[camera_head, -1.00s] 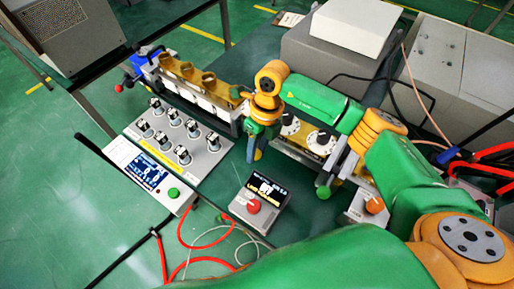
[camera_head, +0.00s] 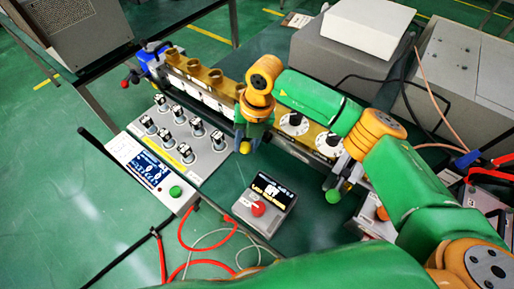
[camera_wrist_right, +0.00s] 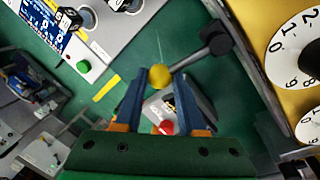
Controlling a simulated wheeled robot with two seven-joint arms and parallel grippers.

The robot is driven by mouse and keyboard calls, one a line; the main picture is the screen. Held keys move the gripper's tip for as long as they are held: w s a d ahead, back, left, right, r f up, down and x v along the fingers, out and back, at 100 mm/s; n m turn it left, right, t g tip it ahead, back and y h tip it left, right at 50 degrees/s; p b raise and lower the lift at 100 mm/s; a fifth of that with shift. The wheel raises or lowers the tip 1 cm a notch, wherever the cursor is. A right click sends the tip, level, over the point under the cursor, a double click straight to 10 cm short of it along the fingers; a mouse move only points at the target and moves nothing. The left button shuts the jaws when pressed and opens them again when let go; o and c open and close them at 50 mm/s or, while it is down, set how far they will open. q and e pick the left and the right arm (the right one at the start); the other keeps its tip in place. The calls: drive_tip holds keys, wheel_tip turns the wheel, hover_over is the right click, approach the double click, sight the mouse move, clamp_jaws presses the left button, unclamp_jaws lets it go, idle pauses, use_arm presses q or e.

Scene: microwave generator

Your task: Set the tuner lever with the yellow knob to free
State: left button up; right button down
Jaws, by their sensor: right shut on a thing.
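The yellow knob (camera_head: 245,147) shows just below my right gripper (camera_head: 249,136) in the head view, at the front side of the brass-coloured waveguide bench (camera_head: 215,78). In the right wrist view the yellow knob (camera_wrist_right: 159,76) sits between the fingertips of my right gripper (camera_wrist_right: 162,86). The gripper is shut on it. In the head view my gripper hides most of this lever. Lever markings cannot be read. My left gripper is not in view.
A second lever with a green knob (camera_head: 333,196) stands to the right. White dials (camera_head: 294,124) line the bench. A display box with a red button (camera_head: 258,208) is in front, and a grey panel of several knobs (camera_head: 207,154) is at left.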

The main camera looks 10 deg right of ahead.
drive_tip(key=w+m, duration=0.1)
drive_tip(key=m, duration=0.1)
drive_tip(key=w+a+m+t+b, duration=0.1)
drive_tip(key=w+m, duration=0.1)
drive_tip(key=shift+a+r+m+b, duration=0.15)
drive_tip(key=shift+r+m+b, duration=0.05)
drive_tip(key=shift+m+b, duration=0.1)
idle(0.5)
drive_tip(key=c, duration=0.7)
unclamp_jaws()
drive_tip(key=shift+o, duration=0.9)
drive_tip(key=shift+w+f, duration=0.1)
drive_tip(key=shift+f, duration=0.05)
